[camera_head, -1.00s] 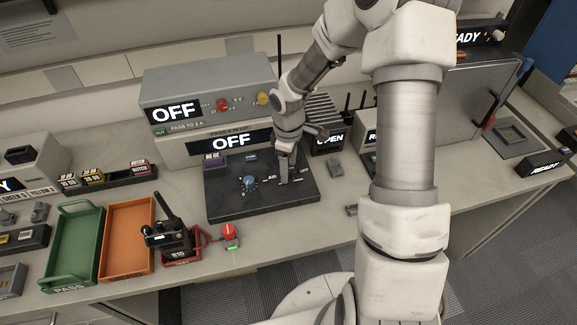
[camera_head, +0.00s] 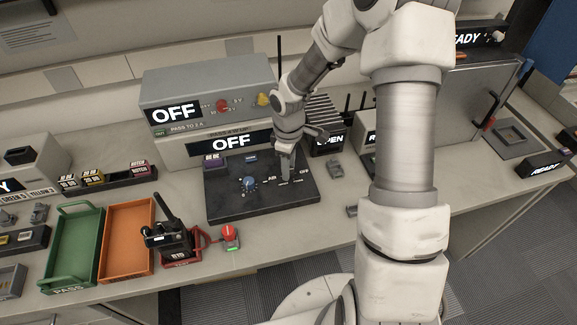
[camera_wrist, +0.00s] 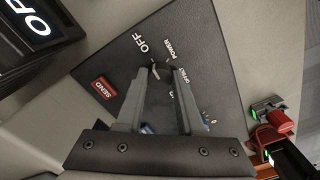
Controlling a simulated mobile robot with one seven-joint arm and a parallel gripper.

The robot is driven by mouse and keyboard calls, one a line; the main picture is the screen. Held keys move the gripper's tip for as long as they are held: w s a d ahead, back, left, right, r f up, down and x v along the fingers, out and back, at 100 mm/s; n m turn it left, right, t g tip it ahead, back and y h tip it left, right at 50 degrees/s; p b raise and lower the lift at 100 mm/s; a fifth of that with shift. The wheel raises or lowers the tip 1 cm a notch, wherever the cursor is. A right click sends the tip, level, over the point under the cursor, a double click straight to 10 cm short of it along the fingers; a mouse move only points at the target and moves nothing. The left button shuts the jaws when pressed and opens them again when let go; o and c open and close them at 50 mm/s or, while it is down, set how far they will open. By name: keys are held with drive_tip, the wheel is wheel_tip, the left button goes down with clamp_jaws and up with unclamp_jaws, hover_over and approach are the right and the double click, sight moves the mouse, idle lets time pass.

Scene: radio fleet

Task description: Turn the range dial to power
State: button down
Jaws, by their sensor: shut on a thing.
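The range dial (camera_wrist: 161,71) is a small dark knob on the black sloped panel (camera_head: 226,208). In the wrist view, labels OFF, POWER and OFFSET sit around it. My gripper (camera_head: 285,181) points down onto the right part of the panel. In the wrist view its two fingertips (camera_wrist: 164,72) are on either side of the dial and shut on it. The fingers hide much of the dial, so I cannot tell clearly which label it points at. In the head view the dial is hidden behind the fingers.
A blue knob (camera_head: 248,183) stands on the panel left of my gripper. A red SEND button (camera_wrist: 104,88) lies near the panel edge. Behind stands a grey unit (camera_head: 205,84) reading OFF. A handheld radio (camera_head: 172,238) and a red button (camera_head: 229,232) are in front.

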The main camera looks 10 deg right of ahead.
drive_tip(key=m+b, duration=0.2)
drive_tip(key=m, duration=0.3)
drive_tip(key=shift+m, duration=0.4)
drive_tip(key=m+b, duration=0.1)
drive_tip(key=m, duration=0.4)
drive_tip(key=shift+m, duration=0.3)
drive_tip(key=c, duration=0.5)
unclamp_jaws()
wheel_tip(320, 180, up, 18)
drive_tip(key=shift+f+p, duration=0.25)
drive_tip(key=shift+p, duration=0.75)
drive_tip(key=shift+r, duration=0.1)
